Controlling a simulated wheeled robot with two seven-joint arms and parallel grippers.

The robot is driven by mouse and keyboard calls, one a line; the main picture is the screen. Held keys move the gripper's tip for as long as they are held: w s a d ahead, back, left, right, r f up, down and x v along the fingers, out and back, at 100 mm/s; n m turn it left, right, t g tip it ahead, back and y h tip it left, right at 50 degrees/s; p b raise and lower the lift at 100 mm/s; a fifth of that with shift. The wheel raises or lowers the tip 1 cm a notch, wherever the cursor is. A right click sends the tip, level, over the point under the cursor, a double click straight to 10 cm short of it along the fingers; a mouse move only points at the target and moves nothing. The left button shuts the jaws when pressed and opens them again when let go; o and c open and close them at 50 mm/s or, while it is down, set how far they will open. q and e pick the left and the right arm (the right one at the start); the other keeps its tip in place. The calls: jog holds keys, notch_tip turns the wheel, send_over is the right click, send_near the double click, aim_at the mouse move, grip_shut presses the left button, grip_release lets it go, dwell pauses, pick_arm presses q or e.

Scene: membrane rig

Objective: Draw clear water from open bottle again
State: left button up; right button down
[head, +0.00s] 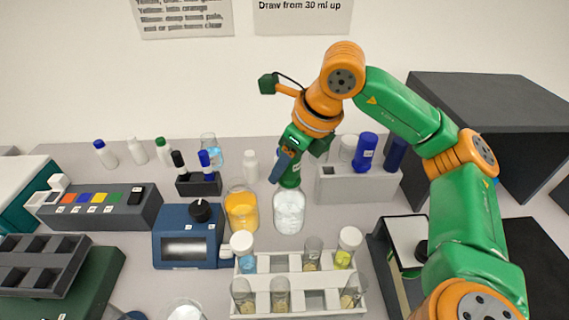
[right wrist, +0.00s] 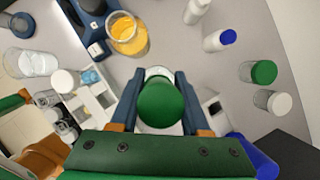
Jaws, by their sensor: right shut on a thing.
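My right gripper (head: 287,168) is above the glass bottle of clear liquid (head: 289,212), which stands on the table behind the white rack. In the right wrist view my right gripper (right wrist: 160,110) is shut on a green-topped tool (right wrist: 161,103), its round green top facing the camera. A pale rim (right wrist: 158,72) shows just past the green top. The tool's lower end is hidden, so I cannot tell whether it is inside the bottle. My left gripper is not in view.
The orange-liquid beaker (head: 242,211) stands close left of the clear bottle, also in the right wrist view (right wrist: 128,36). A grey holder (head: 345,187) with blue-capped items is close right. A white vial rack (head: 300,264) is in front. A blue device (head: 187,238) stands left.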

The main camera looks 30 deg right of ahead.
dwell(0.3)
notch_tip(320, 180, up, 10)
jog(key=p, duration=0.9)
jog(key=shift+r, duration=0.15)
jog(key=shift+f, duration=0.2)
